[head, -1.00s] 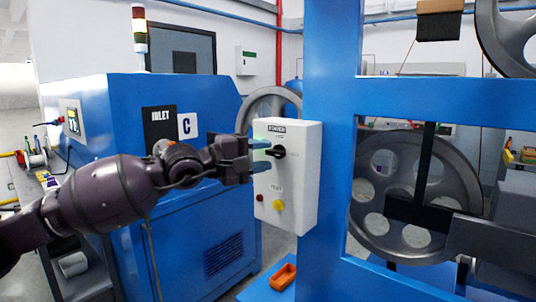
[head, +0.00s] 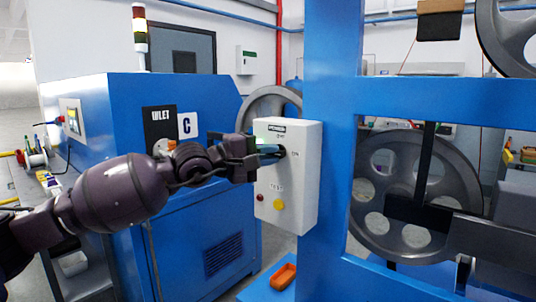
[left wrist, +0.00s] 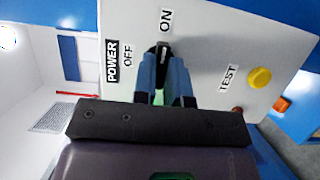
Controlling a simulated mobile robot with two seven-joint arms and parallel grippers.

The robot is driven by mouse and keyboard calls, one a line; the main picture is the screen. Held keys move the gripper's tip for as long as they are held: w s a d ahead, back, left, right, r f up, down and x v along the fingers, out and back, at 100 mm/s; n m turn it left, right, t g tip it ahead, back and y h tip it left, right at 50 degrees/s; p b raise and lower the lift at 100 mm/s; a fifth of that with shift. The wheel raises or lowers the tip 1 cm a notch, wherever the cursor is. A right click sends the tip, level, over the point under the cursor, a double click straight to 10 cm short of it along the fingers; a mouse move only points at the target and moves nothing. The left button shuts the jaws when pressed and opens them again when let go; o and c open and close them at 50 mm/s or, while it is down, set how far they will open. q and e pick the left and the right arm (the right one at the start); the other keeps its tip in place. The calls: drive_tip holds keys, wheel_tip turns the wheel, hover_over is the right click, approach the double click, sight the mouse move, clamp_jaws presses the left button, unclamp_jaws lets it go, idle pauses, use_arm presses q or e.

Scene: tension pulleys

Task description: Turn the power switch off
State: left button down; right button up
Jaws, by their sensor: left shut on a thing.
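The white control box (head: 300,190) is fixed to the blue frame and carries a black rotary power switch (head: 281,152). My left gripper (head: 270,151) is at the box face with its fingers closed around the switch knob. In the left wrist view the black knob (left wrist: 163,47) shows between the blue-grey fingers (left wrist: 166,72). Its visible tip points toward the ON label (left wrist: 166,20); the OFF label (left wrist: 128,57) is to its left. The rest of the knob is hidden by the fingers. My right gripper is in neither view.
Below the switch are a yellow TEST button (head: 278,204) and a small red one (head: 260,197). The blue cabinet (head: 200,230) stands behind my left arm. The blue frame (head: 330,130) and a large pulley (head: 455,180) are on the right. An orange tray (head: 283,276) lies low down.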

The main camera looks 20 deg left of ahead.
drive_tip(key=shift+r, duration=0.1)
use_arm(q)
drive_tip(key=n+t+y+p, duration=0.1)
drive_tip(key=n+t+p, duration=0.1)
drive_tip(key=n+p, duration=0.3)
drive_tip(key=n+t+y+p, duration=0.1)
drive_tip(key=n+t+p, duration=0.2)
drive_tip(key=n+p, duration=0.3)
drive_tip(key=n+t+y+p, duration=0.2)
drive_tip(key=n+p, duration=0.3)
drive_tip(key=n, duration=0.6)
drive_tip(key=shift+s+d+f+n+t+p, duration=0.1)
drive_tip(key=shift+d+f+n+t+p, duration=0.05)
drive_tip(key=shift+d+n+t+p, duration=0.2)
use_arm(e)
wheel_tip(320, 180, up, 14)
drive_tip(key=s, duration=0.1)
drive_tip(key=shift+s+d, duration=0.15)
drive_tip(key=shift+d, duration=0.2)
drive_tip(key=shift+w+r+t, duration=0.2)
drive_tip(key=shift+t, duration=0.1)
